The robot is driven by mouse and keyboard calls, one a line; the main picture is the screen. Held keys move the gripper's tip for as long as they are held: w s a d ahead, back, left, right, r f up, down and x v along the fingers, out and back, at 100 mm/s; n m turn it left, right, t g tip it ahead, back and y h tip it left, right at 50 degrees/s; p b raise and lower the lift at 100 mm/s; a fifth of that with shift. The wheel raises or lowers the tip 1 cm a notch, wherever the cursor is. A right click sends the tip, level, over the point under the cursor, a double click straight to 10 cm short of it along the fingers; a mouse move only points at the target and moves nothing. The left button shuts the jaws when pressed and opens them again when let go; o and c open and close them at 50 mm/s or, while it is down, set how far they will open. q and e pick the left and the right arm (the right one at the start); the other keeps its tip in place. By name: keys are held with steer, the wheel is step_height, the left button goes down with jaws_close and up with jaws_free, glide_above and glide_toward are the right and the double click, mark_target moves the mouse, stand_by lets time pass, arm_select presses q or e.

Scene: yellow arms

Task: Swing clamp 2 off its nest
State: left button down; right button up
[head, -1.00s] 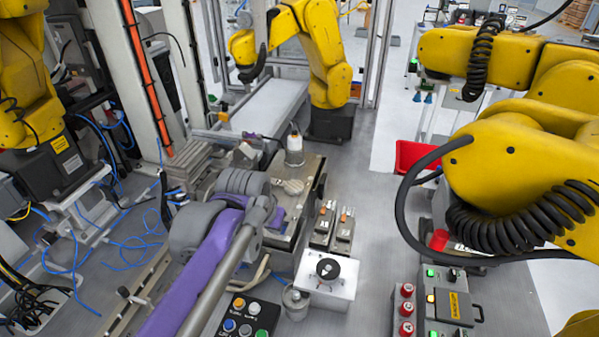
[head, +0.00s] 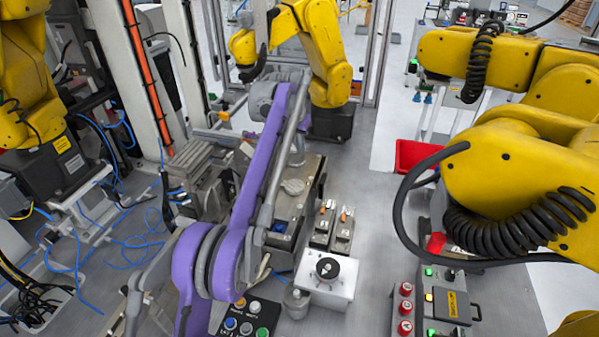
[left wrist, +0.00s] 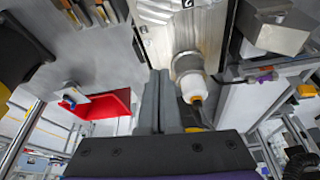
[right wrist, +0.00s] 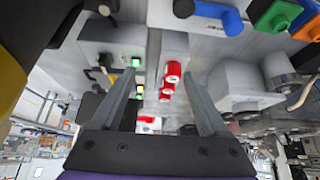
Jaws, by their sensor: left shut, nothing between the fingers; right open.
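A metal fixture plate (head: 303,200) lies in the middle of the head view, with a pale ridged part (head: 292,186) on it. The left wrist view shows this plate (left wrist: 217,30) close up, with a dark numeral cut off at the top edge. A cylinder with a white collar (left wrist: 192,88) stands at the plate's edge there. I cannot tell for certain which part is clamp 2. My left gripper (left wrist: 160,75) is shut and empty, just left of the cylinder in that view. In the head view my purple arm partly hides that area. My right gripper (right wrist: 160,74) is open and empty.
Two grey blocks with orange-tipped parts (head: 321,222) and a white box with a black knob (head: 327,284) stand right of and below the fixture. A button panel (head: 246,318), red knobs (head: 405,308) and a red bin (head: 416,155) are nearby. Yellow arms flank the bench.

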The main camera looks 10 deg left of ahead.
mark_target(304, 175)
arm_select(q)
steer(key=shift+w+f, duration=0.3)
steer(key=shift+w, duration=0.15)
